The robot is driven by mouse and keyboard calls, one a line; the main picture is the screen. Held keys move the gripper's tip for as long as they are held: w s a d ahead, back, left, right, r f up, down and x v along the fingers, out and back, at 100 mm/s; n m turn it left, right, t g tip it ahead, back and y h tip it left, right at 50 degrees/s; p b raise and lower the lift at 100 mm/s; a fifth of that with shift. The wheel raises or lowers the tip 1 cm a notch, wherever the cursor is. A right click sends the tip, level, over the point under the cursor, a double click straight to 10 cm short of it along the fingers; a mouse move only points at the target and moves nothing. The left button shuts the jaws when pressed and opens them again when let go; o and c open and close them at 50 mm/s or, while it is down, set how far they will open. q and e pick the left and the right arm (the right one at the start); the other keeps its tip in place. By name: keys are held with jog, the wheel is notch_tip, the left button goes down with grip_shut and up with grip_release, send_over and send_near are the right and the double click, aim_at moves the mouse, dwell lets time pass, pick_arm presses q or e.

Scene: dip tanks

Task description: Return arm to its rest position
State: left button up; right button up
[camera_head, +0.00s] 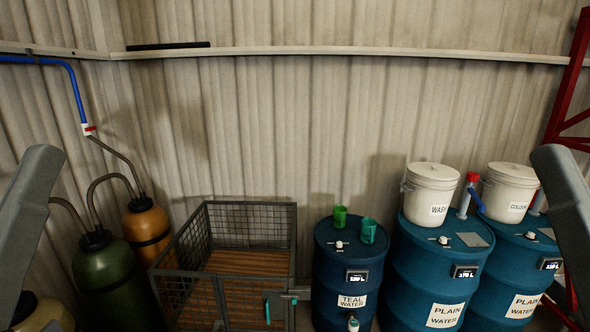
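Parts of my two arms show as grey links, one at the left edge and one at the right edge of the head view. Neither gripper is in the picture, so I cannot see whether they hold anything. A dark blue drum (330,262) labelled "TEAL WATER" stands at the lower middle. Two green cups, one (340,217) and another (368,231), stand on its lid. Two teal drums labelled "PLAIN WATER", one (425,275) and another (500,285), stand to its right. A white "WASH" bucket (430,185) and a white "COLOUR" bucket (508,190) stand on them.
A wire-mesh crate (250,213) with wooden boards stands left of the drums. An orange cylinder (148,228) and a green cylinder (112,280) with hoses stand further left. A red metal frame (568,80) rises at the right. The corrugated wall closes the back.

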pick_arm(q)
notch_tip(320, 180, up, 4)
jog(key=shift+r+p, duration=0.2)
jog(key=shift+p, duration=0.7)
pick_arm(e)
notch_tip(320, 180, up, 4)
jog(key=shift+r, duration=0.2)
